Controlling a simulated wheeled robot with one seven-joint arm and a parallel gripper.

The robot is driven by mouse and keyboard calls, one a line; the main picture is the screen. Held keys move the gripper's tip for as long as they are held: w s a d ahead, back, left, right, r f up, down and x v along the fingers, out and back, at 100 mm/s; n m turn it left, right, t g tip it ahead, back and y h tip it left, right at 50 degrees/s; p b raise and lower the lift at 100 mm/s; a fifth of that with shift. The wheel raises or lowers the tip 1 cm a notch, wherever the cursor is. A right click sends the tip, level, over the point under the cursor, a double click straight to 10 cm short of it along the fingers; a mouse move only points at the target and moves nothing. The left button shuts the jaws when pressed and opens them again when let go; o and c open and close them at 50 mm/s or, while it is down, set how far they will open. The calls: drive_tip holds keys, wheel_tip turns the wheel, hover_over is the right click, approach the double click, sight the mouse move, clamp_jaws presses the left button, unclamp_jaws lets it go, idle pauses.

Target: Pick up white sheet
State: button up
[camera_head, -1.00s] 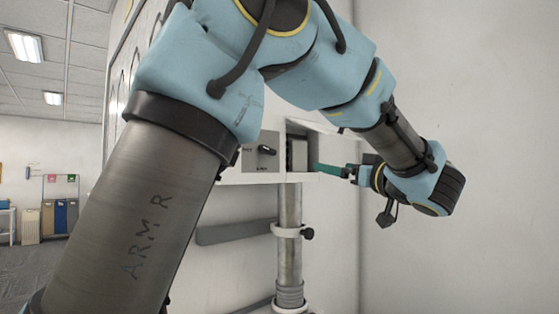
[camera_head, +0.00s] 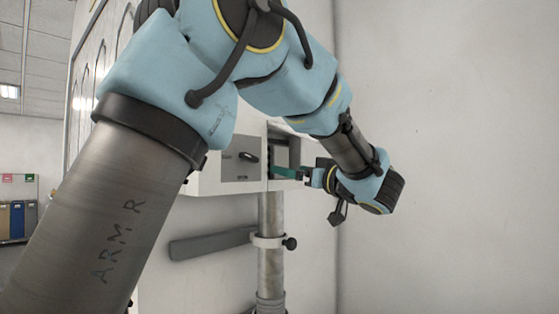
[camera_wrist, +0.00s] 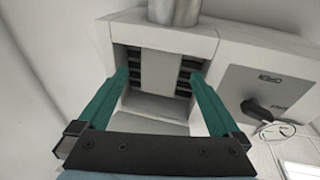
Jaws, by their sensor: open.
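My gripper (camera_wrist: 158,78) is open, with its two teal fingers apart in the mouth of an open compartment (camera_wrist: 118,28) in a white cabinet. In the head view my gripper (camera_head: 275,172) shows side-on at the same opening. A pale flat surface lies between the fingertips inside the compartment, with dark slots on both sides of it. I cannot tell for sure whether it is the white sheet. Nothing is clearly held. The compartment's inside is mostly hidden in the head view.
A grey panel with a dark knob (camera_wrist: 257,108) is beside the opening; it also shows in the head view (camera_head: 249,157). A metal post (camera_head: 270,225) with a clamp stands below the cabinet. A bare wall (camera_head: 450,150) is on the right. White cables (camera_wrist: 275,130) hang near the knob.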

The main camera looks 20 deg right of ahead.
sight(283, 180)
drive_tip(key=p+x, duration=0.2)
drive_tip(key=x, duration=0.2)
drive_tip(key=shift+w+a+r, duration=0.1)
drive_tip(key=shift+w+r, duration=0.05)
drive_tip(key=c, duration=1.2)
